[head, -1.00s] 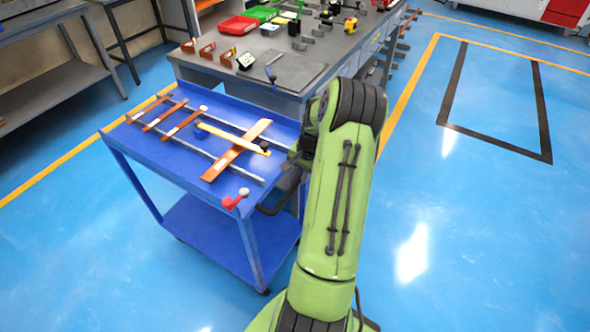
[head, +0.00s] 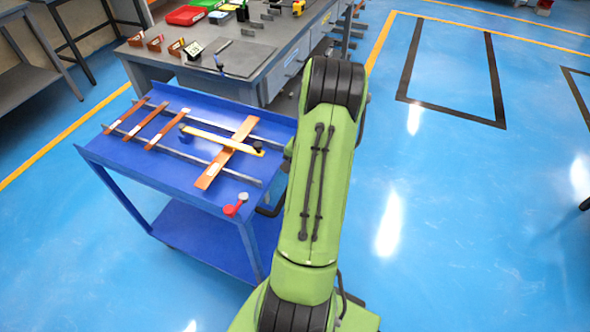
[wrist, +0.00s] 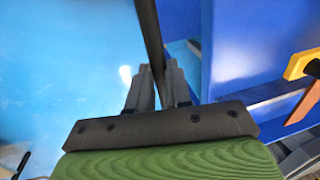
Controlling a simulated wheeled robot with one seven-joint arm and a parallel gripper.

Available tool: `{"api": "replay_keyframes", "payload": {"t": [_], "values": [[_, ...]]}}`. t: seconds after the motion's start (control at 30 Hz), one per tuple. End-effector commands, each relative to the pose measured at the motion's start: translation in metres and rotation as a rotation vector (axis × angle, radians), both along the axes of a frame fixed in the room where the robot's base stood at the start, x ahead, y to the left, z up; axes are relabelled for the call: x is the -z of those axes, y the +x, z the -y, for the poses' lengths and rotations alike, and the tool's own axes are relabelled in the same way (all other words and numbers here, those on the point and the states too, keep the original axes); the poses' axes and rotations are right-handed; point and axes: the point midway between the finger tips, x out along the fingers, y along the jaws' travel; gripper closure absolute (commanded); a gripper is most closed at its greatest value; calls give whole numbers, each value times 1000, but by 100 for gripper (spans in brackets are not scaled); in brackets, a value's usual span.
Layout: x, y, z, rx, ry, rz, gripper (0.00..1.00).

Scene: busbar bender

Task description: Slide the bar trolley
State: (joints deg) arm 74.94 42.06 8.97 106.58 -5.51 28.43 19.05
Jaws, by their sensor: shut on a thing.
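The blue bar trolley (head: 205,220) stands left of my arm in the head view, with an upper tray and a lower shelf. Its dark handle (head: 270,209) sticks out on the right side, partly behind my arm. In the wrist view my gripper (wrist: 157,82) is shut on the dark handle bar (wrist: 148,35), which runs up between the fingers. The trolley's blue side shows to the right there. My gripper is hidden behind my arm in the head view.
A grey workbench (head: 245,58) with bins and tools stands just behind the trolley. A red-tipped part (head: 232,210) sits at the tray's near corner. A grey shelf table (head: 28,70) is at the left. The blue floor (head: 450,230) at right is open, with taped markings.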

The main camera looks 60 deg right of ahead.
Motion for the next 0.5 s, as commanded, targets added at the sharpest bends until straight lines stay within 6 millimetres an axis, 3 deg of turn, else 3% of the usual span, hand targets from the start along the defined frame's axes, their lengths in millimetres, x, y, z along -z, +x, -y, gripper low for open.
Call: {"api": "replay_keyframes", "payload": {"t": [0.23,0.27,0.3,0.4,0.5], "values": [[1,-2,0,2,1,-4,100],[1,-2,0,2,1,-4,78],[1,-2,0,2,1,-4,72],[0,-1,0,2,0,-3,57],[0,-1,0,1,0,-2,56]]}}
